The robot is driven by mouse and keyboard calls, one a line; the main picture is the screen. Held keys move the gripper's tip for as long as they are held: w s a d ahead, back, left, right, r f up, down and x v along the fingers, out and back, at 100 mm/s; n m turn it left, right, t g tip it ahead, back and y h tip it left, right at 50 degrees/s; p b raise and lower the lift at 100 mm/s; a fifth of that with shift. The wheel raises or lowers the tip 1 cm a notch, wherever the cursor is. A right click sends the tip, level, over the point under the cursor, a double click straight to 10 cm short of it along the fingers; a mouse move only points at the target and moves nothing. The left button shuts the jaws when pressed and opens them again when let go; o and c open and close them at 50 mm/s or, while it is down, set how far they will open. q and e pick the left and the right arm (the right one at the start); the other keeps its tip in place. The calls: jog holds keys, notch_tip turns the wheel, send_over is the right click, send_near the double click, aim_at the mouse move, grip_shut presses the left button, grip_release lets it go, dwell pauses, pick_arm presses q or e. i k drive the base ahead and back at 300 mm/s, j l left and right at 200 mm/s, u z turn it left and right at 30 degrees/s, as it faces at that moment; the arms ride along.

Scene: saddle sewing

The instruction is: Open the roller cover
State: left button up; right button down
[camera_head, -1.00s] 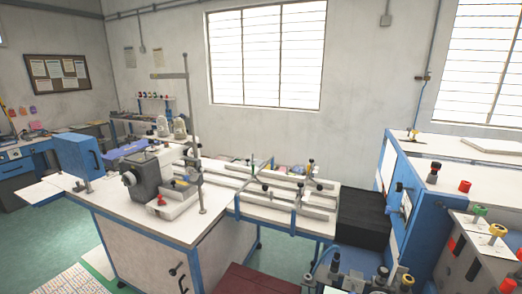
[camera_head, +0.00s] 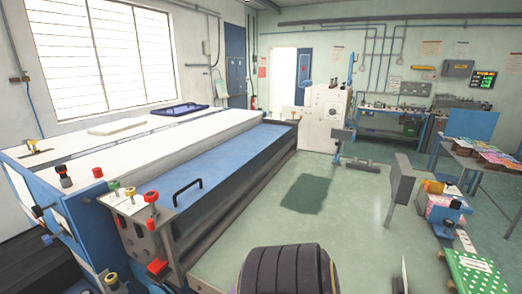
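A long machine with a blue cover panel (camera_head: 235,157) runs from the left front toward the back middle. I take this blue panel to be the roller cover. It lies down along the machine's side and looks closed, with no roller showing. A black bar handle (camera_head: 187,190) stands on its near end. Neither of my grippers shows in the head view, so nothing is seen touching the handle or the cover.
Red (camera_head: 151,197) and yellow knobs stand on the machine's near end. A blue tray (camera_head: 180,109) and a white board (camera_head: 116,126) lie on its white top. Green floor right of the machine is open. A dark ribbed form at bottom middle is unclear.

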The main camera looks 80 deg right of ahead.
aim_at(182, 186)
jog(key=z, duration=2.3)
